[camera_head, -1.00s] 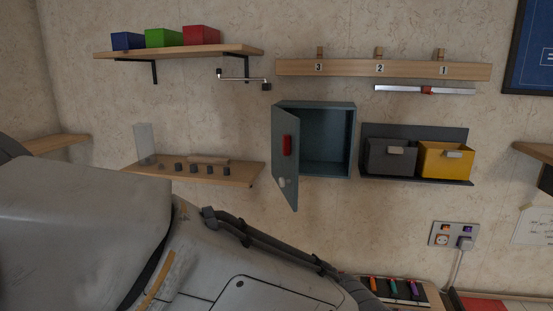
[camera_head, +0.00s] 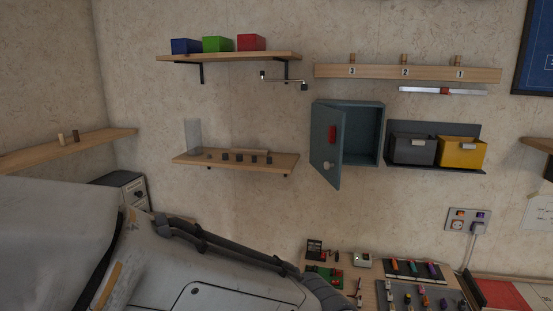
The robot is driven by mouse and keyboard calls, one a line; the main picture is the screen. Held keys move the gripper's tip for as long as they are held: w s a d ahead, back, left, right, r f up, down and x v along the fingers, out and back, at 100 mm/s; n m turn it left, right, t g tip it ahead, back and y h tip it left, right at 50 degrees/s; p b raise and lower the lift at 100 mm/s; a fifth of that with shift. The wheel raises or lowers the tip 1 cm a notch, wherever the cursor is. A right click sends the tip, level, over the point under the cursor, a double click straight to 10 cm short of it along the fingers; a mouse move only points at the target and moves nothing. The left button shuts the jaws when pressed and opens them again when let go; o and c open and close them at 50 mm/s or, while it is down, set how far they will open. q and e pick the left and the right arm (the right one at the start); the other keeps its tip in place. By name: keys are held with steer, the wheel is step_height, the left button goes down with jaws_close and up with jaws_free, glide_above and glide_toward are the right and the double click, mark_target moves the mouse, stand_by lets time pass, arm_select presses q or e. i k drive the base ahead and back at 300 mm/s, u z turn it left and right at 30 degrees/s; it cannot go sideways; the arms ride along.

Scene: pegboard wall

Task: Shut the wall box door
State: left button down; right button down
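The wall box (camera_head: 363,133) is a blue-grey box fixed to the wall at the middle right. Its door (camera_head: 327,160) is hinged on the left and stands open, swung out toward me. One of my arms fills the lower left in front of the wall. Neither gripper shows in the head view.
A shelf (camera_head: 230,57) with blue, green and red boxes hangs at upper left, above a lower shelf (camera_head: 238,163). Grey (camera_head: 411,150) and yellow (camera_head: 461,153) bins hang right of the box. A workbench with small items (camera_head: 405,293) is below. The wall under the box is bare.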

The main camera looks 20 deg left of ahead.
mark_target(326, 158)
steer(key=u, duration=1.1)
steer(key=i, duration=0.4)
steer(key=z, duration=0.85)
